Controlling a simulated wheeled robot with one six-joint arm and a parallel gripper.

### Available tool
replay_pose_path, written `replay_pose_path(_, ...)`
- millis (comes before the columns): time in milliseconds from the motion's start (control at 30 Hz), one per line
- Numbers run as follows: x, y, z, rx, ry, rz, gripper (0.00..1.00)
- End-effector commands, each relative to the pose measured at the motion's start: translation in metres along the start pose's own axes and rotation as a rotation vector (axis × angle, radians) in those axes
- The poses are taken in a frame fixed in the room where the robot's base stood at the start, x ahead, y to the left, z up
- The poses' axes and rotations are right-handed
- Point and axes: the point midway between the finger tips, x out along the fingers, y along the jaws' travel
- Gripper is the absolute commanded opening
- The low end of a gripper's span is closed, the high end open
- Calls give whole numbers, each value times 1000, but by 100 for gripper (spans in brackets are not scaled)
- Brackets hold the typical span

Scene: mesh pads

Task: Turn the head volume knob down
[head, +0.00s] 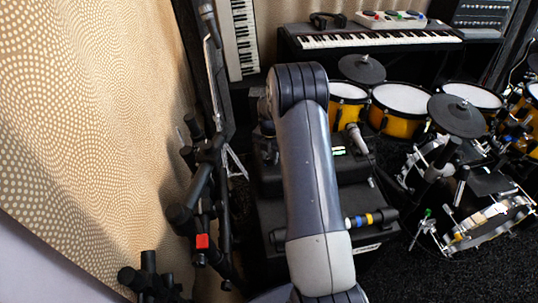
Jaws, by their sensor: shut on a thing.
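My arm rises through the middle of the head view and bends over at the top. Its end drops down on the far left side, where the dark shape of my gripper (268,152) shows partly beside the upper arm. It is at the left part of a black amplifier head (350,168), which has a small green light. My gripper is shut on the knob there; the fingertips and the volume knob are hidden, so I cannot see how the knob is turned.
The head sits on a black cabinet (274,226). A microphone (356,135) is right of my arm. A banded dark cylinder (365,218) lies close right. Black stands (204,180) crowd the left; yellow drums (402,108) and a keyboard (375,40) stand behind.

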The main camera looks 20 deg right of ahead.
Motion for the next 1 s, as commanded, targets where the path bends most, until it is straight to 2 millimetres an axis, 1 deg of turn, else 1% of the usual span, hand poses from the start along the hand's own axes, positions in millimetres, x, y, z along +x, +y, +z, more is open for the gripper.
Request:
replay_pose_path(33,-3,4,1,-1,-7,9,6)
replay_pose_path(100,-3,4,2,0,-8,9,6)
replay_pose_path(133,-3,4,2,0,-8,9,30)
replay_pose_path(367,-2,2,1,0,-5,6,49)
replay_pose_path(400,-2,2,1,0,-4,5,50)
replay_pose_path(600,-1,1,1,1,-3,3,50)
replay_pose_path(733,-10,1,1,1,-3,3,50)
replay_pose_path(867,-33,2,1,0,-5,4,50)
replay_pose_path(1000,-63,3,1,-1,-7,5,50)
